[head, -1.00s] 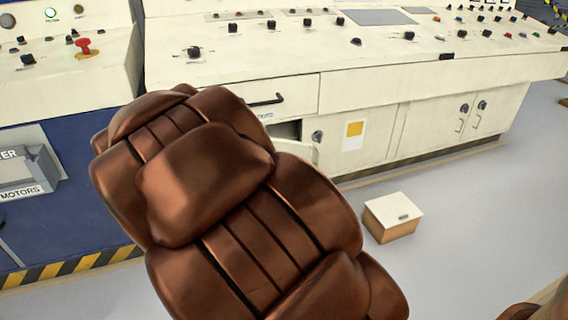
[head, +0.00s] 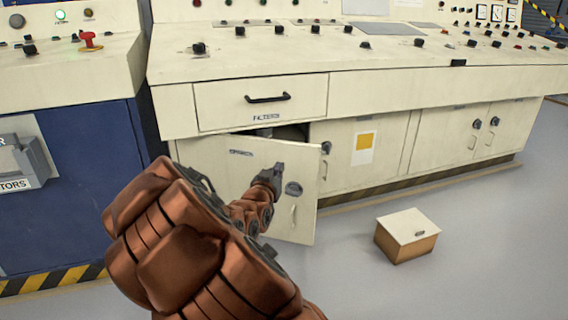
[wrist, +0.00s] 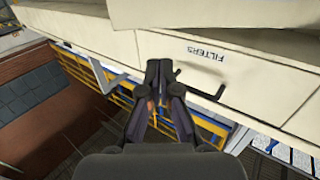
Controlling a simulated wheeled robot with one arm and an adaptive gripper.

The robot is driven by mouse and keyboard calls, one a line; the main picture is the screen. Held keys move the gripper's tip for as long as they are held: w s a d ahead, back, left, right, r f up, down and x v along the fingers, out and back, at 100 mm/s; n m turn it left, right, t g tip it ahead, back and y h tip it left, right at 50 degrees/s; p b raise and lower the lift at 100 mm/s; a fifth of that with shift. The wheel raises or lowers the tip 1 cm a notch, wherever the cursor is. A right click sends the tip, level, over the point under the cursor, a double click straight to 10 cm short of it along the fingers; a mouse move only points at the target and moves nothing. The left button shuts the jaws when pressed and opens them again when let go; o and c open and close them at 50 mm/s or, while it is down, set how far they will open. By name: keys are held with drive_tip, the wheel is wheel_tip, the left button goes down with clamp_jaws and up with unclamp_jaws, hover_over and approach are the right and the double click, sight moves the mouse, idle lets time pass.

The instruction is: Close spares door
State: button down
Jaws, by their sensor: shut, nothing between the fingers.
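The spares door (head: 228,160) is a cream cabinet door under the filters drawer, with a small label too blurred to read surely. It stands partly open; a dark gap shows above it and its free right edge juts out from the cabinet. A dark round latch (head: 293,188) sits near that edge. My gripper (head: 277,172) is shut and empty, in front of the door's upper right part, left of the latch. I cannot tell whether it touches the door. In the wrist view, my gripper (wrist: 158,72) has its fingers together, beside the drawer handle; the door is not clearly seen there.
The filters drawer (head: 228,100) is shut, with a dark handle (head: 268,98) sticking out above the door. A small box (head: 407,232) with a cream lid stands on the floor to the right. A blue cabinet (head: 90,170) stands left. The grey floor between is clear.

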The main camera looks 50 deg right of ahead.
sight(293, 145)
drive_tip(key=shift+w+d+r+p, duration=0.25)
drive_tip(key=shift+w+d+p, duration=0.2)
drive_tip(key=shift+p, duration=1.7)
drive_tip(key=d+p, duration=0.1)
drive_tip(key=p, duration=0.3)
drive_tip(key=shift+s+d, duration=0.1)
drive_tip(key=shift+s, duration=0.05)
drive_tip(key=p+x, duration=0.1)
drive_tip(key=x, duration=1)
drive_tip(key=shift+d+f, duration=0.2)
